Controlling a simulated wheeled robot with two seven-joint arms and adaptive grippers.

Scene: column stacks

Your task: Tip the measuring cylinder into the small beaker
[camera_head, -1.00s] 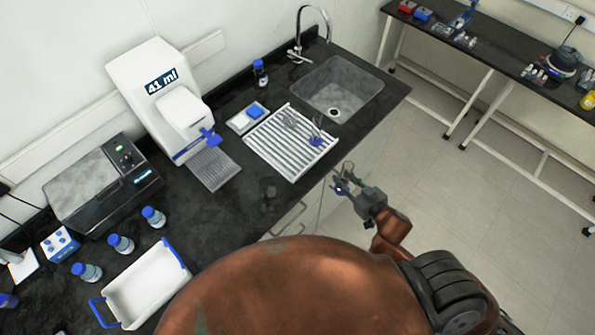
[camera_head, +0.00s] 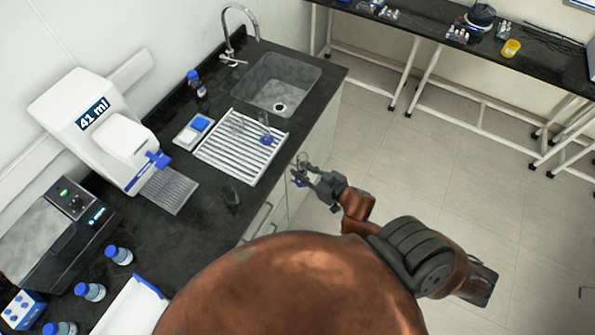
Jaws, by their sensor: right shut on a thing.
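My right gripper (camera_head: 306,176) is off the front edge of the counter, beside the drying rack. It is shut on a small clear piece with a bit of blue, which looks like the measuring cylinder (camera_head: 298,183); the fingers hide much of it, and I cannot tell its tilt or contents. A faint, clear vessel, perhaps the small beaker (camera_head: 232,196), stands on the dark counter in front of the rack. My left gripper is out of view.
The white drying rack (camera_head: 215,159) holds clear glassware, one piece with blue (camera_head: 267,140). A dispenser reading 41 ml (camera_head: 95,115), a sink (camera_head: 276,84), several blue-capped bottles (camera_head: 90,291) and a white tray (camera_head: 130,308) share the counter. Floor lies open to the right.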

